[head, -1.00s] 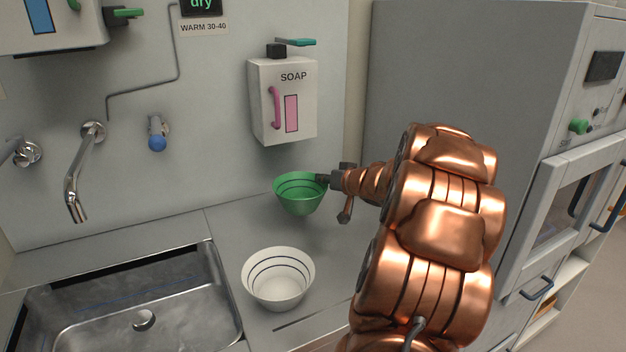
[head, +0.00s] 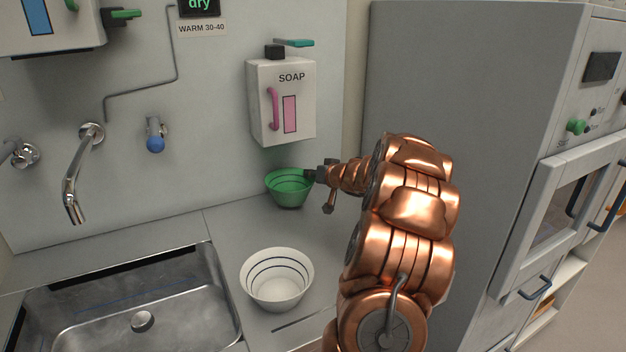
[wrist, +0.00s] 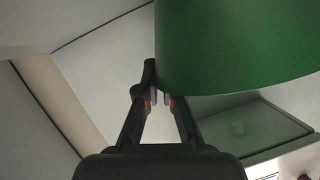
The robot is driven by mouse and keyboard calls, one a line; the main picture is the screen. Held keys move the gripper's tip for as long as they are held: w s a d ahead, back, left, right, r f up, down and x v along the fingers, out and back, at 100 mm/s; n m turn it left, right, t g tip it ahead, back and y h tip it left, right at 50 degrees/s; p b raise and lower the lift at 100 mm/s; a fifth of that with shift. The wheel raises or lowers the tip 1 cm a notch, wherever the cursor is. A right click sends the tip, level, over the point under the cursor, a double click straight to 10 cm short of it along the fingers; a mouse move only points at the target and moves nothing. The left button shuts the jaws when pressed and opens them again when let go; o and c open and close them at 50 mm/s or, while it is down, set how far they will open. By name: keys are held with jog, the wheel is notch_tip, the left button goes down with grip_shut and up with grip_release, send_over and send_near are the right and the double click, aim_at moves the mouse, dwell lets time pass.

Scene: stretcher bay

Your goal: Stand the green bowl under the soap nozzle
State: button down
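The green bowl (head: 290,190) is upright, close to the back wall and below the white soap dispenser (head: 281,102). I cannot tell whether its base touches the counter. My gripper (head: 311,175) is at the bowl's right rim, shut on it. In the wrist view the bowl's green wall (wrist: 240,45) fills the upper right, and the fingers (wrist: 160,97) come together at its edge. The nozzle under the dispenser does not show clearly in the head view.
A white bowl (head: 277,280) with dark rings stands on the counter (head: 225,225) in front of the green one. A steel sink (head: 60,322) is at the left, with a tap (head: 75,190) above it. A tall grey cabinet (head: 450,90) stands at the right.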

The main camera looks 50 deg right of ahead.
jog(key=shift+f, duration=0.75)
jog(key=shift+f, duration=0.2)
jog(key=c, duration=1.3)
grip_release()
jog(key=shift+r, duration=0.25)
jog(key=v, duration=1.2)
jog(key=shift+a+f, duration=0.1)
jog(key=shift+w, duration=0.1)
